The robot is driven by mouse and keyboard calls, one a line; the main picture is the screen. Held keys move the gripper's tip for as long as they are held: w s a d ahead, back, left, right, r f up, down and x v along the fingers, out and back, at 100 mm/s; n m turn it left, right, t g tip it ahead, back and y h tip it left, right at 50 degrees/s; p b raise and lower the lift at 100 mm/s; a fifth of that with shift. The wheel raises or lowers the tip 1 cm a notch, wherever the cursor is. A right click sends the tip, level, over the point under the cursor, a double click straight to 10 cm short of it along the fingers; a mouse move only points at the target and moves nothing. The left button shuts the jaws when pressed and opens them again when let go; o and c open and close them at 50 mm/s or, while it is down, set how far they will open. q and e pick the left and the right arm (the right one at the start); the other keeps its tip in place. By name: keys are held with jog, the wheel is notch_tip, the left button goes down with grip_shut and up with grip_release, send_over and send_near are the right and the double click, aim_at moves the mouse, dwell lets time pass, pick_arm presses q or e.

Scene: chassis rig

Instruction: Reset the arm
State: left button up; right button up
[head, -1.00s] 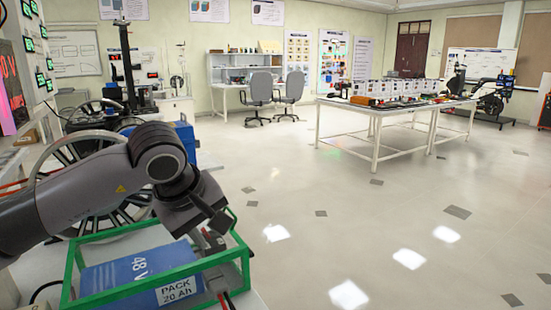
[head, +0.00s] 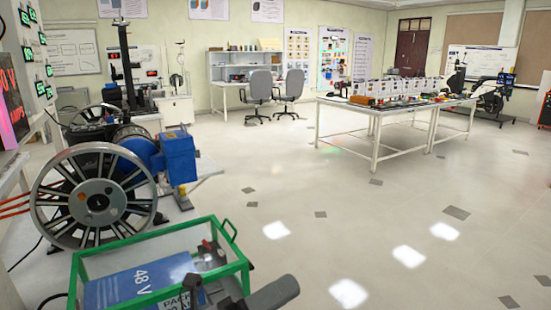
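My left gripper (head: 205,292) shows only in part, as dark pieces at the bottom edge of the head view. It is in front of the near right corner of the green-framed case, and its fingers cannot be made out clearly. Whether it touches the case cannot be told. My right gripper is not in view.
The green-framed case (head: 243,262) holds a blue 48 V battery pack (head: 125,288). A white table (head: 345,106) stands far right; open floor lies between.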

pick_arm(q)
jog(key=a+f+n+t+y+p, duration=0.2)
jog(key=a+f+n+t+y, duration=0.95)
jog(key=n, duration=1.35)
jog(key=s+a+f+n+g+y, duration=0.3)
jog(key=s+a+f+n+g, duration=0.1)
jog(key=f, duration=0.5)
jog(key=s+a+f+n+g+y+p, duration=0.1)
jog(key=s+a+f+n+g+y, duration=0.3)
jog(key=s+f, duration=0.4)
jog(key=shift+s+a+f+n+g, duration=0.35)
jog(key=shift+s+a+n+g, duration=0.3)
jog(key=shift+n, duration=0.55)
jog(key=shift+a, duration=0.1)
